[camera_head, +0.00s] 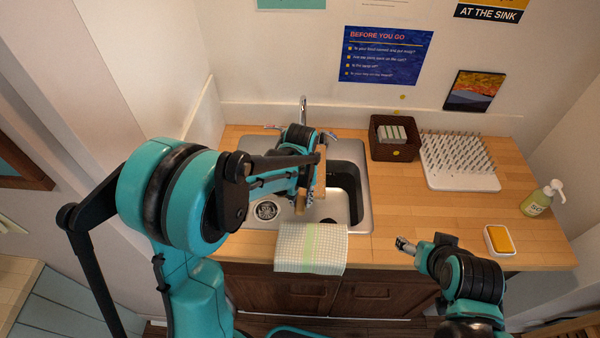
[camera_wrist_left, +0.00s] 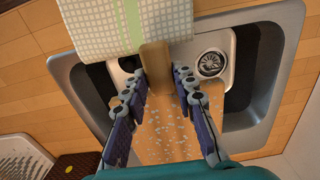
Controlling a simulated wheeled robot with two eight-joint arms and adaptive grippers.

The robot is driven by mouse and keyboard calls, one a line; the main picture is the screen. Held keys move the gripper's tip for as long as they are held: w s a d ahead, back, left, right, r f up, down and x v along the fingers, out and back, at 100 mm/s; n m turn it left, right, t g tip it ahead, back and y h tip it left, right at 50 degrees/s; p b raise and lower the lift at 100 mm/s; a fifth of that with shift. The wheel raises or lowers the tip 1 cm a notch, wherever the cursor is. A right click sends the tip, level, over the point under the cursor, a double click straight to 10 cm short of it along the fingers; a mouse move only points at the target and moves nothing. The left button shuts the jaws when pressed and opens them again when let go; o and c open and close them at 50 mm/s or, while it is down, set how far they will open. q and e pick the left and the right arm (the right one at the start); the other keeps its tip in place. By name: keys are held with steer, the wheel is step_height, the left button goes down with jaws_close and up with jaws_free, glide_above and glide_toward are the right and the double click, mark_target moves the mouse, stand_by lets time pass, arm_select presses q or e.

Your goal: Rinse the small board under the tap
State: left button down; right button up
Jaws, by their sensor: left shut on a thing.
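My left gripper (camera_head: 306,192) is over the sink (camera_head: 360,150), shut on the small board. In the left wrist view the left gripper (camera_wrist_left: 160,76) has one finger on each side of the handle of the wooden small board (camera_wrist_left: 168,130). Pale specks like water drops cover the board's face. In the head view only a strip of the board (camera_head: 320,180) shows beside the gripper. The tap (camera_head: 303,110) stands behind the sink, its lower part hidden by my left arm. No stream of water is visible. My right gripper (camera_head: 405,244) is at the counter's front edge, apart from everything.
A checked cloth (camera_head: 290,255) hangs over the sink's front edge. To the right stand a brown basket (camera_head: 394,153), a white spiked drying rack (camera_head: 459,178), a soap bottle (camera_head: 540,200) and a yellow sponge in a dish (camera_head: 499,240). The counter (camera_head: 420,213) between them is clear.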

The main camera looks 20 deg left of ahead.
arm_select(q)
steer(key=shift+s+a, duration=0.35)
steer(key=shift+w+d, duration=0.1)
steer(key=shift+w+d, duration=0.35)
steer(key=s+d, duration=0.5)
steer(key=shift+s+d+b, duration=0.3)
steer(key=shift+d+b, duration=0.05)
stand_by(0.6)
stand_by(1.2)
